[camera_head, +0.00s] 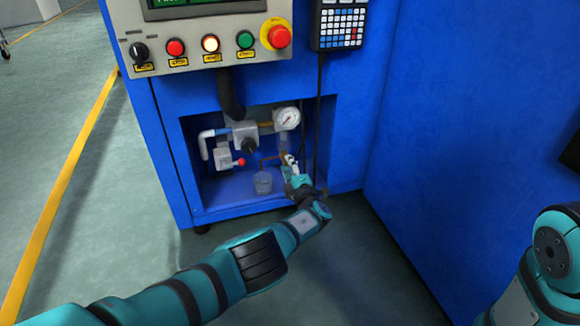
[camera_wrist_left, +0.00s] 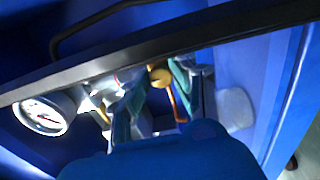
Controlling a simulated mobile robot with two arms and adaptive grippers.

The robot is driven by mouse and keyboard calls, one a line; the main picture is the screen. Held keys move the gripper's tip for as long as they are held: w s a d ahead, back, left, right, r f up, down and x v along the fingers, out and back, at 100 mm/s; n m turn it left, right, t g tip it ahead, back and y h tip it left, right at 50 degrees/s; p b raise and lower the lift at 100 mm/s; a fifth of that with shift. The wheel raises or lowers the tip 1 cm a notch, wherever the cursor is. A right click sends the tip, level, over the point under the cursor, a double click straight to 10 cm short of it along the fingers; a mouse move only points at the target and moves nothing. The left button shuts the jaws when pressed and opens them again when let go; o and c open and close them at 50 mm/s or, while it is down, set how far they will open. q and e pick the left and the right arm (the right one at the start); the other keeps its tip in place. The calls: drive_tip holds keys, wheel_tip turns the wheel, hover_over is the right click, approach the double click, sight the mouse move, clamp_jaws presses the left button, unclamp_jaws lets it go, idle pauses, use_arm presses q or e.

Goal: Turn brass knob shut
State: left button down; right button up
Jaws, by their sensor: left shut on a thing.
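The brass knob (camera_wrist_left: 160,77) shows in the left wrist view as a small round gold piece between the fingers. My left gripper (camera_wrist_left: 157,88) is shut on it, with one teal finger on each side. In the head view my left gripper (camera_head: 291,165) reaches into the cabinet recess, and it largely hides the knob there. A thin copper-coloured pipe (camera_head: 270,160) runs just left of the gripper. My right gripper is out of view; only part of the right arm shows at the lower right.
A pressure gauge (camera_head: 287,118) sits above the gripper. A clear cup (camera_head: 263,182) stands on the recess floor to its left. A small red-tipped valve (camera_head: 241,162) is further left. The recess (camera_head: 187,150) has blue walls close around. A dark bar crosses the left wrist view.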

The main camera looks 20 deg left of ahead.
use_arm(q)
drive_tip(key=c, duration=1.1)
unclamp_jaws()
